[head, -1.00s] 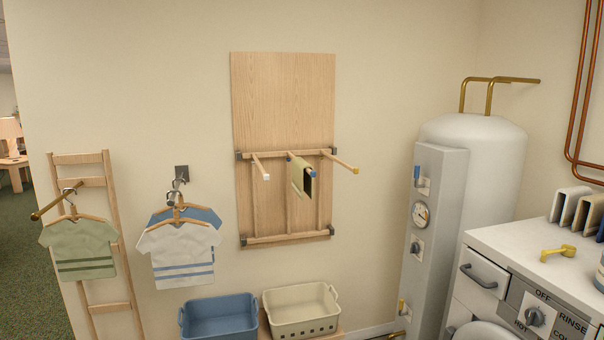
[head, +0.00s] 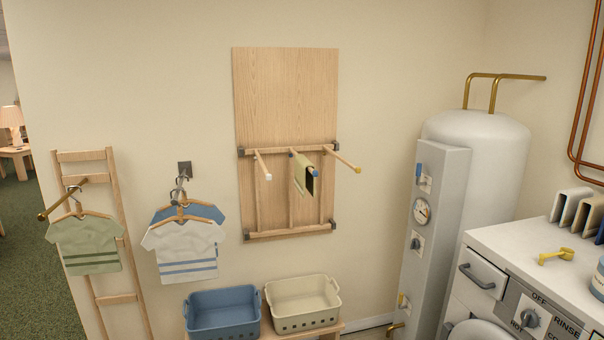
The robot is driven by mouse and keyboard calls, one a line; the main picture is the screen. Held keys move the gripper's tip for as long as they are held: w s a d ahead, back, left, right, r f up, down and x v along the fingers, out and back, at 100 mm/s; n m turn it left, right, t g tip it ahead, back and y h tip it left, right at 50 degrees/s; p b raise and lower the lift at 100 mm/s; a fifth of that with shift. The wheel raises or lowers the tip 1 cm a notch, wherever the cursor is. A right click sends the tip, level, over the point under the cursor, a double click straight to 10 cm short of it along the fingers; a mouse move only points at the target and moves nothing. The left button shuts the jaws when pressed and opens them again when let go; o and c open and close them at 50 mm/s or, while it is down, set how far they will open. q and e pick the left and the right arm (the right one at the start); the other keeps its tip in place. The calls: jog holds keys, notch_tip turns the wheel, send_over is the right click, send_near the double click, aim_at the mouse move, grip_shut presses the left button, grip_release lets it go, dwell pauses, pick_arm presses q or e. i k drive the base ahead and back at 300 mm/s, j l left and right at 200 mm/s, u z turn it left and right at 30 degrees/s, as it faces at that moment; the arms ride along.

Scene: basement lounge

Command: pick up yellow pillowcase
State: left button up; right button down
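A pale yellow-green folded cloth (head: 300,174), which may be the yellow pillowcase, hangs over the middle peg of the wooden wall rack (head: 286,110). A dark patch shows at its right edge. The peg has a blue tip, the left peg a white tip and the right peg a yellow tip; both outer pegs are bare. Neither of my grippers is in view.
A blue basket (head: 223,314) and a cream basket (head: 303,303) stand on a low wooden bench below the rack. Shirts on hangers (head: 186,248) hang to the left. A white boiler (head: 482,160) and a counter (head: 520,250) stand at the right.

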aim_at(303, 179)
jog(key=i+l+u, duration=0.4)
jog(key=i+l, duration=0.45)
jog(key=i, duration=0.15)
